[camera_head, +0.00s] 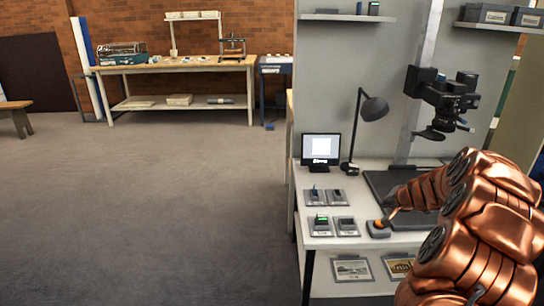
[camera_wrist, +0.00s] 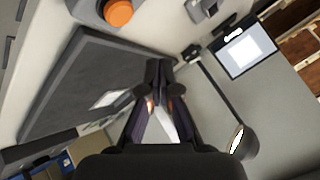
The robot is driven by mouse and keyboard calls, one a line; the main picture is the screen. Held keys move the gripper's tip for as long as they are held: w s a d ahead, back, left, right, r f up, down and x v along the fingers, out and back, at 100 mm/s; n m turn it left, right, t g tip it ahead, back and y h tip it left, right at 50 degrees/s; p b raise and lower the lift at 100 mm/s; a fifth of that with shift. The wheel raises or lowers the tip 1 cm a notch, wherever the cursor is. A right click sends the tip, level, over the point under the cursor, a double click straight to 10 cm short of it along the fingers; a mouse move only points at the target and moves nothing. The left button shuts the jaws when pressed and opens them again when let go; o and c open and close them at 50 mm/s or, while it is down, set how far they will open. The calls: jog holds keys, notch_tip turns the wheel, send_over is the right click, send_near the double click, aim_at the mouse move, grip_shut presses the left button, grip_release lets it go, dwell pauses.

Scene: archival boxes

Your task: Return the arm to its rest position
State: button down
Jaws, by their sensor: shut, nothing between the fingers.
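My gripper (camera_wrist: 160,70) shows in the wrist view with its dark fingers together at the tips and nothing between them. It points over the workstation, between a dark flat pad (camera_wrist: 65,75) and the lamp. In the head view my copper arm (camera_head: 485,215) is bent over the right side of the white workstation table (camera_head: 335,262). The arm hides part of the table, and my gripper is not clearly visible there. An orange button (camera_head: 378,227) on a grey base is near the arm's far end; it also shows in the wrist view (camera_wrist: 118,12).
A desk lamp (camera_head: 373,108), a monitor (camera_head: 322,148) and several small devices on grey plates stand on the table. A camera (camera_head: 445,100) hangs on a column above the dark pad. Shelves hold boxes (camera_head: 487,13). Open floor (camera_head: 150,210) lies left; a wooden workbench (camera_head: 180,65) stands behind.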

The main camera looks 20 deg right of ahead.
jog(key=w+a+r+n+y, duration=0.2)
jog(key=a+r+n+y, duration=0.1)
jog(key=a, duration=1.1)
jog(key=s+a+r+n+g+y, duration=0.1)
jog(key=s+a+n+g, duration=0.1)
jog(key=s+a, duration=0.5)
jog(key=s+a+r+n+g+y, duration=0.1)
jog(key=s+a+n+g, duration=0.15)
jog(key=a, duration=0.95)
jog(key=s+a+r+n+g+y, duration=0.1)
jog(key=s+a+n+g, duration=0.1)
jog(key=s+a, duration=0.55)
jog(key=s+a+n+g+h, duration=0.25)
jog(key=s+g+h, duration=0.2)
jog(key=s, duration=1.85)
notch_tip(320, 180, up, 20)
jog(key=p, duration=1.9)
jog(key=shift+a+y, duration=0.35)
jog(key=shift+a, duration=0.1)
jog(key=shift+s, duration=0.1)
